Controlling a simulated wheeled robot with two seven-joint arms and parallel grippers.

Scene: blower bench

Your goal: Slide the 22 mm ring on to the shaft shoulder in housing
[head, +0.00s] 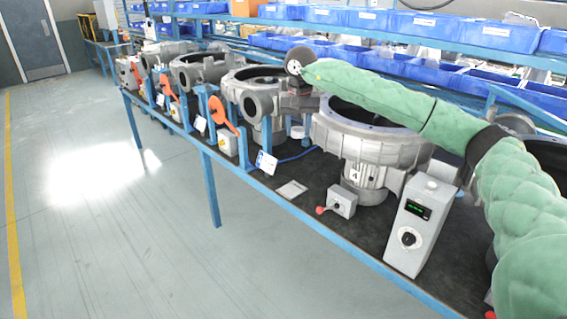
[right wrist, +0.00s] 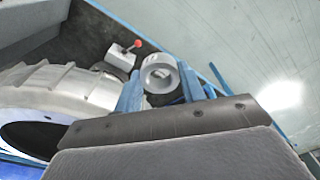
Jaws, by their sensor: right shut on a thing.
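My right gripper (right wrist: 158,88) has its two blue fingers shut on a grey ring (right wrist: 148,66), held at the fingertips with its open bore facing the right wrist camera. In the head view the green-sleeved right arm reaches across to the left, and its wrist (head: 300,62) is above the bench near a grey housing (head: 255,76); the ring cannot be made out there. Several grey blower housings stand in a row, one with a tag "4" (head: 354,174). A shaft shoulder cannot be made out in either view. My left gripper is not in view.
The blue-framed bench (head: 290,205) carries a grey control box (head: 413,228), a small switch box (head: 341,203) and a white card (head: 291,189). An orange-red part (head: 217,112) stands by the housings. Blue bins (head: 400,28) line the back. The floor in front is clear.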

